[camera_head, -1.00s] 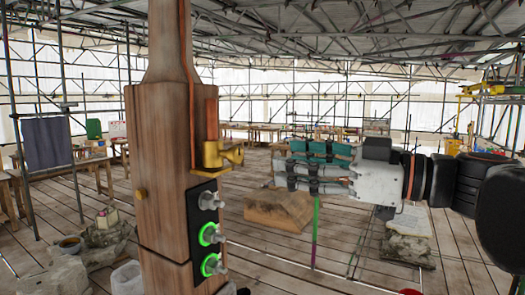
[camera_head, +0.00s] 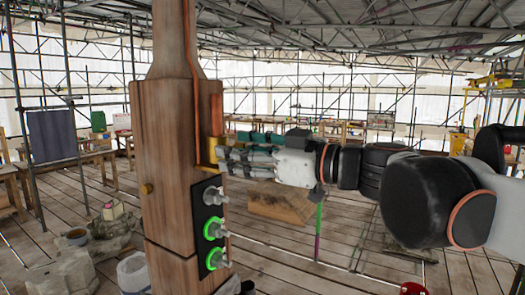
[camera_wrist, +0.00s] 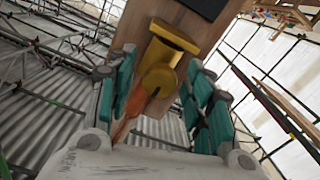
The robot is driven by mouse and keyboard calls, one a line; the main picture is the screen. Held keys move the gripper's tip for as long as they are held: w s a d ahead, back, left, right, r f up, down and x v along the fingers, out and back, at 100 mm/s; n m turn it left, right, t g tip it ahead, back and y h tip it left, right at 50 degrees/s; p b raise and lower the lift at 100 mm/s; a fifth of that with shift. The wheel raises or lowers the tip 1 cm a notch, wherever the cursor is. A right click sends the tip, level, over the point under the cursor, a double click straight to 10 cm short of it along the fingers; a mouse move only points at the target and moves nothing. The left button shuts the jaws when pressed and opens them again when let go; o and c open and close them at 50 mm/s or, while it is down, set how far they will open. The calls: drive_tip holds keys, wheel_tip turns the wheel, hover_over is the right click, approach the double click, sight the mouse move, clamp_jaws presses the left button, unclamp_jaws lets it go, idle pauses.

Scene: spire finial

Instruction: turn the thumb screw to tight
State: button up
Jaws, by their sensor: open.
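A brass thumb screw (camera_wrist: 160,78) faces my wrist camera, in front of a brass clamp body (camera_wrist: 175,37) on the wooden spire post. In the head view the brass clamp (camera_head: 208,150) shows as a sliver on the post's right side, and the thumb screw is largely hidden behind my fingers. My gripper (camera_head: 228,152) is at the screw from the right, roughly level. In the wrist view its teal-padded fingers (camera_wrist: 162,90) are open, one set on each side of the screw head, with gaps visible. Contact cannot be told.
The wooden post (camera_head: 168,130) stands upright at left. Below the clamp a black panel (camera_head: 210,225) carries three metal switches, the lower two ringed green. A copper strip (camera_head: 188,60) runs down the post.

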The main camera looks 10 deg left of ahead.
drive_tip(key=c, duration=1)
drive_tip(key=shift+c, duration=0.2)
